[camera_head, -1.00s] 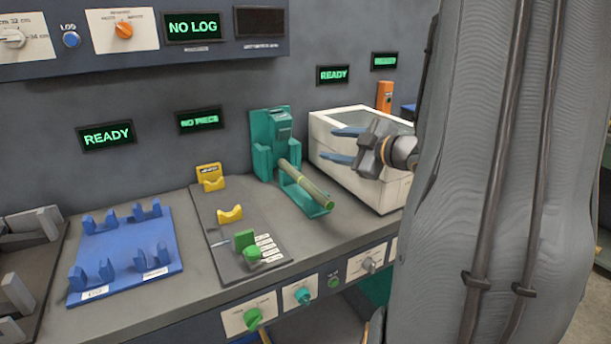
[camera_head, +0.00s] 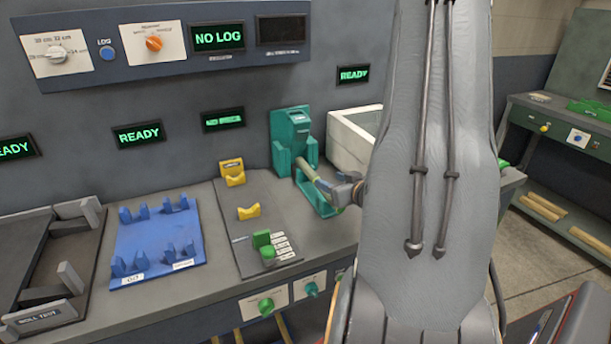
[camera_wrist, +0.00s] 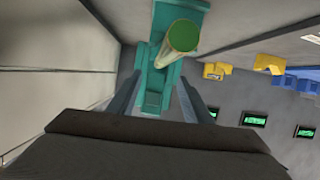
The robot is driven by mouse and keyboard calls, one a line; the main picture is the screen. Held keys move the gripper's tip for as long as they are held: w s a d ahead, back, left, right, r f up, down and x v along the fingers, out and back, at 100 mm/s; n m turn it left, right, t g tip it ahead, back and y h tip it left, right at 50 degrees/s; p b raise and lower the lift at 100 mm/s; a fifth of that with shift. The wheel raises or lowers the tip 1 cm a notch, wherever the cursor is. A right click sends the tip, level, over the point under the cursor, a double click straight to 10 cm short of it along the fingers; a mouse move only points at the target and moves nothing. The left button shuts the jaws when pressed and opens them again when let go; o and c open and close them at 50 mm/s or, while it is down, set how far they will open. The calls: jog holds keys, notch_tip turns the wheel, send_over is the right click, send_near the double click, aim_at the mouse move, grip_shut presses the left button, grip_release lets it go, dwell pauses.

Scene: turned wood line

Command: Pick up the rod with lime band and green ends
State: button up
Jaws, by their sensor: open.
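The rod (camera_head: 309,172) lies in the teal holder (camera_head: 295,140), with its near part hidden behind my gripper in the head view. In the wrist view, the rod (camera_wrist: 178,48) shows a green end face and a pale wood body, and it sits over the teal holder (camera_wrist: 152,100). My gripper (camera_head: 345,191) is at the near end of the rod. In the wrist view its two blue-grey fingers (camera_wrist: 155,95) are apart, one on each side of the holder and below the rod's end in the picture. I cannot tell whether they touch the rod.
A white bin (camera_head: 348,140) stands right of the teal holder, partly hidden by my arm. Left of it are a grey plate (camera_head: 262,222) with yellow supports (camera_head: 249,212), a blue rack (camera_head: 158,245) and a dark roll test frame (camera_head: 50,255). Other rods (camera_head: 545,205) lie on a shelf at right.

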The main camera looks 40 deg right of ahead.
jog(key=shift+s+a+f+m, duration=0.1)
jog(key=shift+f+m, duration=0.2)
jog(key=shift+f, duration=0.1)
jog(key=shift+w+f+g, duration=0.25)
jog(key=shift+g, duration=0.05)
jog(key=shift+p+x, duration=1.7)
jog(key=shift+x, duration=1.95)
jog(key=shift+a, duration=0.15)
grip_shut()
